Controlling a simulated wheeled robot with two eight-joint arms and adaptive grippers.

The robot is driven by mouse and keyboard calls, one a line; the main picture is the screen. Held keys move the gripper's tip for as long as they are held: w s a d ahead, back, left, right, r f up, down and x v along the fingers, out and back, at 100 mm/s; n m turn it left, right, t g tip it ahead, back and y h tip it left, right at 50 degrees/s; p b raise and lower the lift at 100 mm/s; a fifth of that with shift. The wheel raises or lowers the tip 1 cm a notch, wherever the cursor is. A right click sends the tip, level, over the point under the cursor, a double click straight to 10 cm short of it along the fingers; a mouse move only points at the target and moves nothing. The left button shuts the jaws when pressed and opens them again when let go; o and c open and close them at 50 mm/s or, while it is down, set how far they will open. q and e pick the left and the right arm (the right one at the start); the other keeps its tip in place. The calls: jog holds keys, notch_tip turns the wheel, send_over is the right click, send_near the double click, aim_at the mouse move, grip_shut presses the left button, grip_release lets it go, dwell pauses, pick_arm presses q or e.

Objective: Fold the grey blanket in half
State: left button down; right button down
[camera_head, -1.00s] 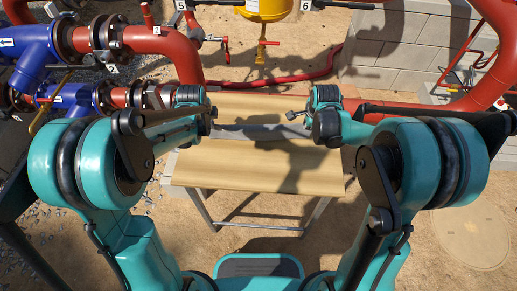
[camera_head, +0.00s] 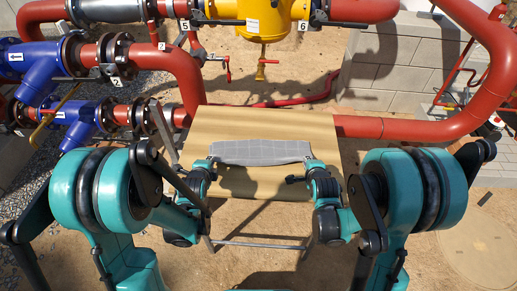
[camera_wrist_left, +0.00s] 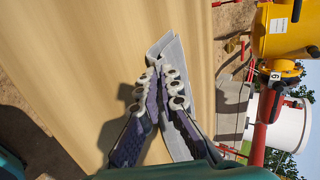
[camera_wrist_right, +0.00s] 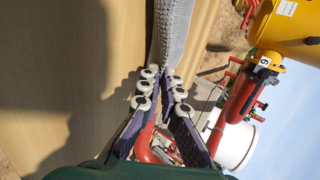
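The grey blanket (camera_head: 260,152) shows as a narrow strip over the tan tabletop (camera_head: 265,122), stretched left to right between my grippers. My left gripper (camera_head: 211,161) is at its left end. In the left wrist view the fingers (camera_wrist_left: 160,76) close around the blanket (camera_wrist_left: 178,58), and part of it runs back between them. My right gripper (camera_head: 308,162) is at its right end. In the right wrist view the fingertips (camera_wrist_right: 159,76) meet on the end of the blanket (camera_wrist_right: 174,30). I cannot tell whether its middle touches the table.
Red pipes (camera_head: 400,127) and blue valves (camera_head: 85,113) stand behind and left of the table. A yellow vessel (camera_head: 264,18) hangs behind it, with a grey block wall (camera_head: 385,75) at the back right. The tabletop behind the blanket is clear.

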pick_arm(q)
jog(key=c, duration=1.4)
grip_release()
jog(key=shift+c, duration=0.2)
pick_arm(e)
jog(key=c, duration=1.4)
grip_release()
jog(key=shift+c, duration=0.2)
